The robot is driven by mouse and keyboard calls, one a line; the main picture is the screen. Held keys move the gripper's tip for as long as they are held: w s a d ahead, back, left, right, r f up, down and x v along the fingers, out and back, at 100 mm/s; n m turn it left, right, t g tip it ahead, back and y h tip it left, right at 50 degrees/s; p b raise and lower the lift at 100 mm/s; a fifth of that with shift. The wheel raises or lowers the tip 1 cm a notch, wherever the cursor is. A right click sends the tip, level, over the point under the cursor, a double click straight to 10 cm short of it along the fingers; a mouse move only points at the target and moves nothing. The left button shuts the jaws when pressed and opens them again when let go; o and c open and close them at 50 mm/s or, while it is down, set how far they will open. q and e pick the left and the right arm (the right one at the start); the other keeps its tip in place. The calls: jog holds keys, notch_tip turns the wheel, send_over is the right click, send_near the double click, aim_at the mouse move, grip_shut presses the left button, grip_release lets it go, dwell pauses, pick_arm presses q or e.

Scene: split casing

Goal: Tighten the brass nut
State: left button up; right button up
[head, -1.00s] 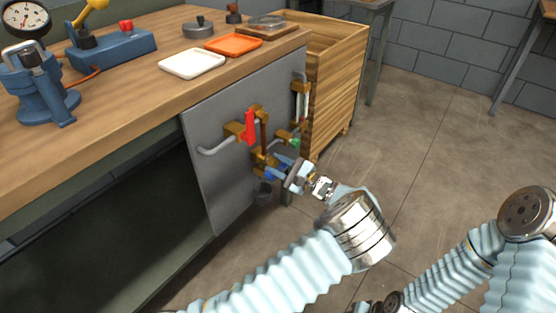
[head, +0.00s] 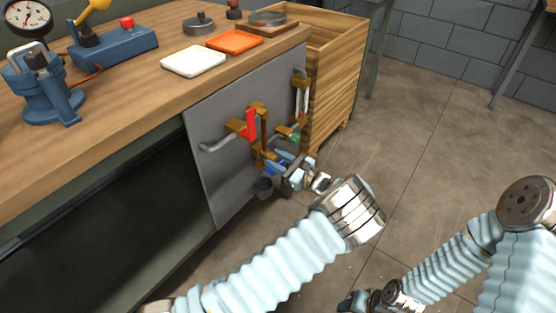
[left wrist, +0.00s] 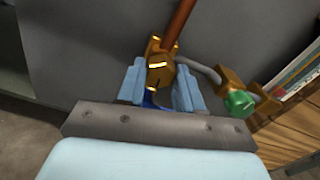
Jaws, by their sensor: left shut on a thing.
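The brass nut (left wrist: 159,72) sits at the lower end of a copper pipe (left wrist: 182,22) on the grey panel. In the left wrist view it lies between the two blue fingers of my left gripper (left wrist: 160,88), which is shut on it. In the head view my left gripper (head: 280,163) is at the low brass fitting, and its fingers and hand largely hide the nut. A blue part (left wrist: 150,99) shows just below the nut. My right gripper (head: 352,303) is only partly in view at the bottom edge, and its jaws cannot be made out.
A red handle (head: 251,123) and grey pipe stub (head: 216,145) stick out of the grey panel (head: 215,185) to the left. A green knob (left wrist: 239,102) is close on the right, before a wooden crate (head: 335,85). A dark cup (head: 263,188) is below.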

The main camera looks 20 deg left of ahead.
pick_arm(q)
jog(key=o, duration=1)
jog(key=shift+o, duration=0.2)
jog(key=shift+d, duration=0.1)
jog(key=b+v, duration=0.2)
jog(key=v, duration=1.1)
jog(key=shift+s+d, duration=0.15)
jog(key=shift+d, duration=0.15)
